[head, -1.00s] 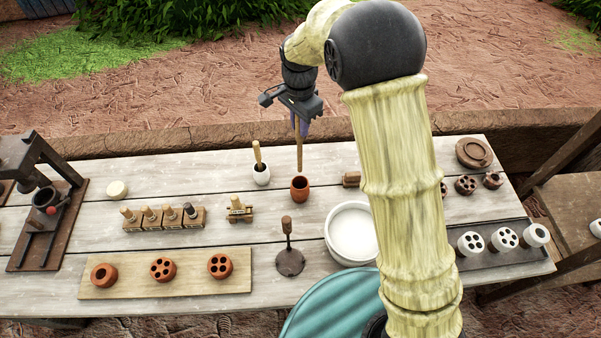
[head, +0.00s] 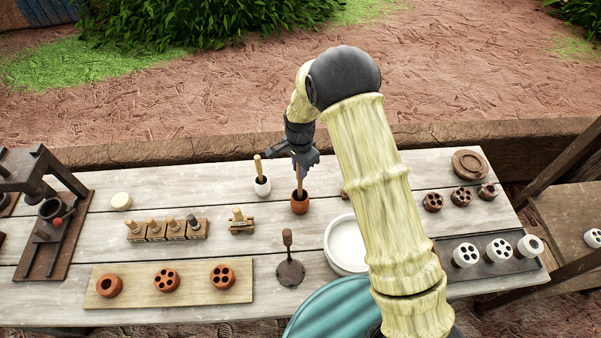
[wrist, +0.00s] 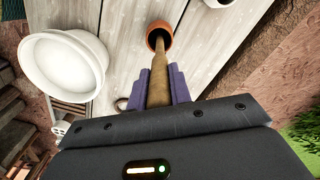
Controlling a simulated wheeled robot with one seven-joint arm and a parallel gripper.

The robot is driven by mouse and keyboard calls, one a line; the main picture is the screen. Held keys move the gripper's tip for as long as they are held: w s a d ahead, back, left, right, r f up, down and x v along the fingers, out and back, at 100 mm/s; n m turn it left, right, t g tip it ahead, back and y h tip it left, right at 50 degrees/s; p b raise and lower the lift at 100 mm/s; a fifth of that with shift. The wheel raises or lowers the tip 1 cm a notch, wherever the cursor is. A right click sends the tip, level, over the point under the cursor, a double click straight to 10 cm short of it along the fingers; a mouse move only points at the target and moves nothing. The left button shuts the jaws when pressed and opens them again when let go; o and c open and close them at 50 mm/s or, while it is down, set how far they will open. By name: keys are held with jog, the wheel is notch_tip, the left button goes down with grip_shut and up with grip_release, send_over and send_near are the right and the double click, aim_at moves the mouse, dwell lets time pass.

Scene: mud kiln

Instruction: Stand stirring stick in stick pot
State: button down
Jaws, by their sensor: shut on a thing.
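The stirring stick (head: 299,180) is a thin brown wooden rod, upright, with its lower end inside the mouth of the terracotta stick pot (head: 300,204). My gripper (head: 304,160) is shut on the upper part of the stick, above the pot. In the wrist view the stick (wrist: 157,85) runs between the purple fingers (wrist: 158,88) into the orange-brown pot (wrist: 160,33). The pot hides the stick's tip, so I cannot tell whether it touches the bottom.
A white basin (head: 345,258) lies to the front right, and a round-based tool with an upright handle (head: 289,272) in front. A block with several stamps (head: 166,236) is farther left.

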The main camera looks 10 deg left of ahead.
jog(key=shift+f+p, duration=0.55)
jog(key=shift+f, duration=1.1)
jog(key=shift+f, duration=0.2)
jog(key=c, duration=1.3)
grip_release()
jog(key=shift+r, duration=0.1)
notch_tip(320, 180, up, 17)
jog(key=b, duration=0.7)
jog(key=shift+r+b, duration=0.15)
jog(key=shift+b, duration=0.15)
jog(key=shift+d, duration=0.15)
